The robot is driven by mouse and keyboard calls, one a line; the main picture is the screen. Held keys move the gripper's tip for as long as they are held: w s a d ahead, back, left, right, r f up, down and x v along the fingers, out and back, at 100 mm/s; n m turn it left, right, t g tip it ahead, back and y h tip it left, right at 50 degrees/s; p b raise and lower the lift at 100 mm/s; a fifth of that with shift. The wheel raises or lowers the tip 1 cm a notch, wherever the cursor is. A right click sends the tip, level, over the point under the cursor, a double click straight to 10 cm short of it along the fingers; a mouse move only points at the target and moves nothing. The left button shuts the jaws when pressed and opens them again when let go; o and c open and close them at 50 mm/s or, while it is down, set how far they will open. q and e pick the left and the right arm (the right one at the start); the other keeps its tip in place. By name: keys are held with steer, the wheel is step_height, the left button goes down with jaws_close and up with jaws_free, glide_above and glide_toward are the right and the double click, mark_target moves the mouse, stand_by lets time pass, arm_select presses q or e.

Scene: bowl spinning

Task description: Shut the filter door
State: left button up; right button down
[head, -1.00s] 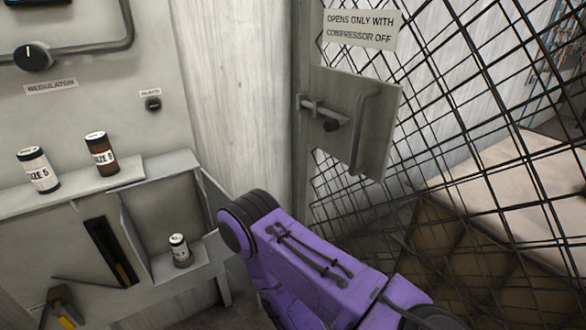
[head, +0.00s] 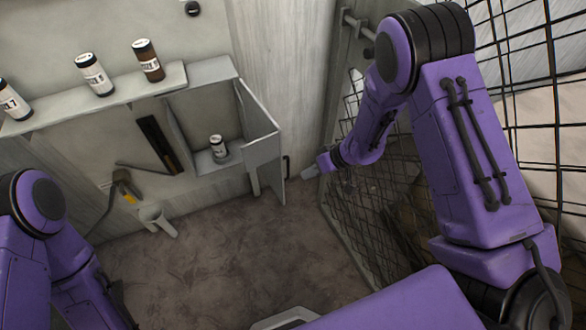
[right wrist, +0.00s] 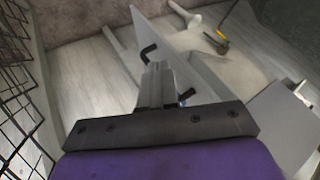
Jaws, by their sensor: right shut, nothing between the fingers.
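The filter door (head: 262,122) is a grey panel on the right side of a small open wall cabinet (head: 205,112). It stands swung open, with a dark handle (head: 287,165) near its outer edge. My right gripper (head: 309,172) is shut and empty, just right of the handle in the head view; contact cannot be told. In the right wrist view, the gripper's fingers (right wrist: 157,84) point toward the door (right wrist: 190,62), with the black bent handle (right wrist: 148,53) just beyond the tips. My left arm shows at the lower left, but its gripper is not recognisable.
A small jar (head: 218,148) stands inside the cabinet. Several labelled bottles, one brown (head: 148,62), stand on the shelf (head: 105,98). A hammer (head: 125,188) hangs at lower left. Wire mesh (head: 365,215) lies close on the right.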

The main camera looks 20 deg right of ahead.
steer(key=w+a+f+n, duration=0.1)
steer(key=w+a+f, duration=0.2)
steer(key=f, duration=0.3)
steer(key=shift+w+a+f+g, duration=0.15)
steer(key=shift+w+a+g, duration=0.25)
steer(key=shift+a, duration=0.25)
